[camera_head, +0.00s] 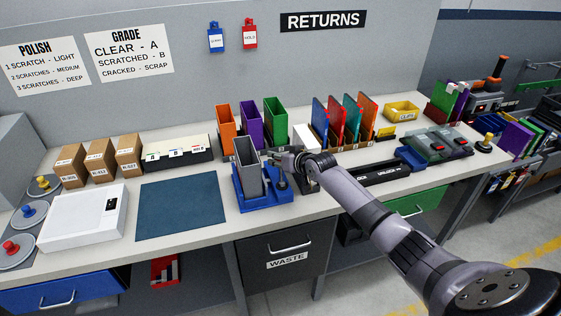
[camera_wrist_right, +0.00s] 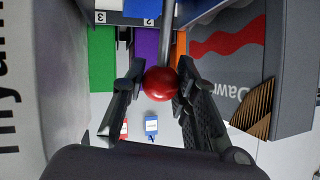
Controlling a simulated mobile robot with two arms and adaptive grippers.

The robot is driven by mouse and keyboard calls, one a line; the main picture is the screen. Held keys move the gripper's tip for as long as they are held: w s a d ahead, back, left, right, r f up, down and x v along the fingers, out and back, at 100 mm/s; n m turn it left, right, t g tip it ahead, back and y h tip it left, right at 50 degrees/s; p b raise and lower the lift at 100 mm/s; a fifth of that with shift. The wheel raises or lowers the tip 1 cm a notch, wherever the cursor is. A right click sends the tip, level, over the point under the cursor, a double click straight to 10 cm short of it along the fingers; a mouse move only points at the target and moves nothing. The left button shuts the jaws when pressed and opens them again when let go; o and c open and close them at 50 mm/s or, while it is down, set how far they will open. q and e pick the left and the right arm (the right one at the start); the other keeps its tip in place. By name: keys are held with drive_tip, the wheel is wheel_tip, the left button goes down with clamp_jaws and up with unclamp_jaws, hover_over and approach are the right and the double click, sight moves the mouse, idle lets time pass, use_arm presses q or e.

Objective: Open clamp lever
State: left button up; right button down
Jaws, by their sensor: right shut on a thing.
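The blue clamp fixture (camera_head: 266,203) stands on the bench near its front edge. A grey case (camera_head: 247,168) stands upright in it. In the right wrist view, the clamp lever shows as a metal rod (camera_wrist_right: 167,40) with a red ball knob (camera_wrist_right: 161,83). My right gripper (camera_head: 277,160) is beside the grey case, above the fixture's right part. Its fingers (camera_wrist_right: 158,92) are shut on the red knob, one on each side. In the head view the gripper hides the knob. My left gripper is not in view.
Orange, purple and green bins (camera_head: 250,123) stand behind the fixture. A blue mat (camera_head: 180,208) and white scale (camera_head: 85,218) lie to the left. A white box (camera_head: 307,138) and a rack of coloured cases (camera_head: 340,125) stand to the right. The mat is clear.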

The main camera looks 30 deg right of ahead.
drive_tip(key=shift+w+d+f, duration=0.1)
drive_tip(key=shift+w, duration=0.25)
idle(0.3)
drive_tip(key=c, duration=1.3)
unclamp_jaws()
drive_tip(key=shift+f, duration=0.1)
drive_tip(key=v, duration=1.2)
drive_tip(key=shift+f, duration=0.1)
